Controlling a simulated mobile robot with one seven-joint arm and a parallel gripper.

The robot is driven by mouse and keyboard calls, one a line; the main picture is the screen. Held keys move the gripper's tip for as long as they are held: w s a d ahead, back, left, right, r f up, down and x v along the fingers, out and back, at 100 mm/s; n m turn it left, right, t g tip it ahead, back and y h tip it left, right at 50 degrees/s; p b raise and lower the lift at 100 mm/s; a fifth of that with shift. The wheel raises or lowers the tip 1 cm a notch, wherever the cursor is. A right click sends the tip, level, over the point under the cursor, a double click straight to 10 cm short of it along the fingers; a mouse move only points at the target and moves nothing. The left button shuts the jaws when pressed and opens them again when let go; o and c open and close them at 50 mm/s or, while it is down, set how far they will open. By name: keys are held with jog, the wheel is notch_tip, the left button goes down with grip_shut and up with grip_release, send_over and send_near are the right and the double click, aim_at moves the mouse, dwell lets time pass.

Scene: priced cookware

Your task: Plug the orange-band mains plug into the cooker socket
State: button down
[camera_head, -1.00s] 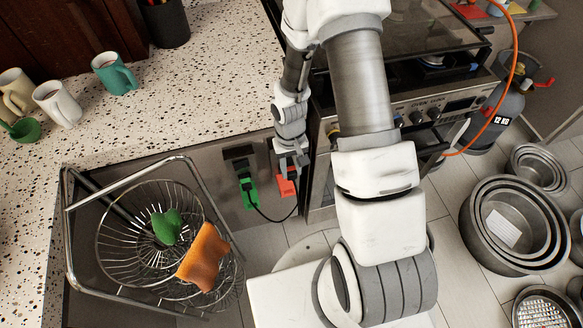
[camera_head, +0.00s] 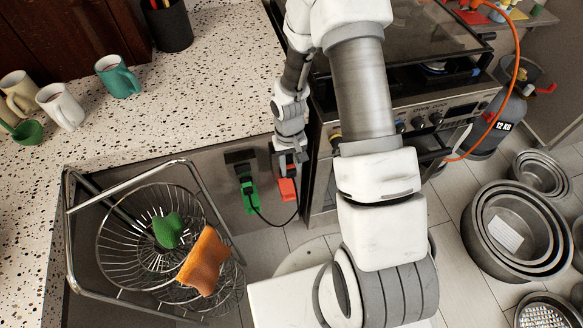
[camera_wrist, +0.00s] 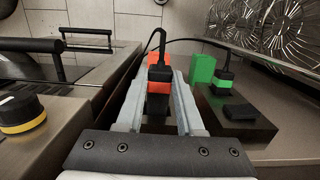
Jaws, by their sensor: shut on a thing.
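The orange-band mains plug (camera_wrist: 159,76) is black with an orange band, and a black cable rises from its end. My gripper (camera_wrist: 158,103) is shut on it, with one finger on each side. In the head view my gripper (camera_head: 290,158) is low beside the cooker front, partly behind my arm, with an orange block (camera_head: 287,190) just below it. A dark socket plate (camera_head: 241,157) is on the cabinet panel to the left. In the wrist view a black block (camera_wrist: 238,112) sits on a dark panel right of the fingers. Whether the plug touches any socket is unclear.
A black plug with a green band (camera_wrist: 224,78) and a green block (camera_wrist: 202,68) stand close to the right finger. The cooker (camera_head: 415,110) edge is close on the other side. A wire basket (camera_head: 150,235) holds a sponge and cloth. Nested pans (camera_head: 515,230) stand on the floor.

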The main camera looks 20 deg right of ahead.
aim_at(288, 159)
jog(key=shift+w, duration=0.55)
jog(key=shift+w, duration=0.35)
jog(key=shift+w, duration=0.2)
jog(key=shift+c, duration=2.3)
grip_release()
notch_tip(288, 159, up, 17)
jog(key=w+p, duration=0.1)
jog(key=shift+w+r, duration=0.2)
